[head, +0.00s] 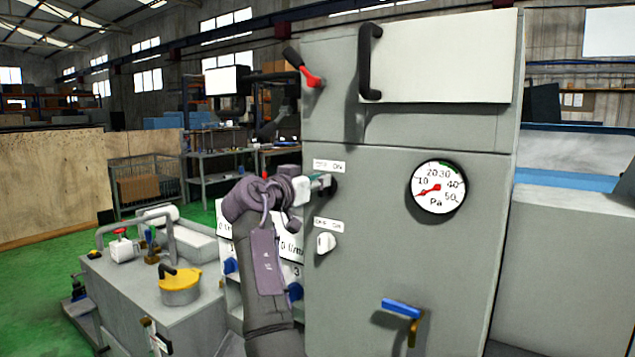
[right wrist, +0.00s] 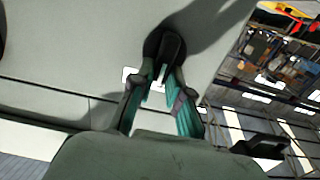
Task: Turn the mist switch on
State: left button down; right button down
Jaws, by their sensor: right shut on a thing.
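A dark rotary switch (right wrist: 172,46) on the grey machine front is between the teal-padded fingers of my right gripper (right wrist: 163,82). In the head view my right gripper (head: 321,183) reaches the panel at this upper switch, just below a small white label (head: 329,166) whose words are too small to read surely. The gripper is shut on the switch and mostly hides it in the head view. A second, white switch (head: 325,243) sits lower under another label (head: 328,224), free of the gripper. Which way the held switch points is unclear. My left gripper is not in view.
A round pressure gauge (head: 438,187) and a blue-handled valve (head: 402,308) are on the panel to the right. A red lever (head: 312,80) and black door handle (head: 370,62) are above. A grey tank with a yellow-lidded pot (head: 180,287) stands at left.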

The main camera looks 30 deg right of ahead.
jog(key=shift+s+d+f+m+b, duration=0.2)
jog(key=shift+m+b, duration=0.75)
jog(key=shift+m, duration=1)
jog(key=shift+s+f+m+b, duration=0.1)
jog(key=shift+s+m+b, duration=0.15)
jog(key=shift+m+b, duration=1.2)
jog(key=shift+s+d+f+m+b, duration=0.15)
jog(key=shift+s+m+b, duration=0.2)
jog(key=shift+m, duration=2.15)
jog(key=c, duration=1.1)
grip_release()
jog(key=shift+a, duration=0.1)
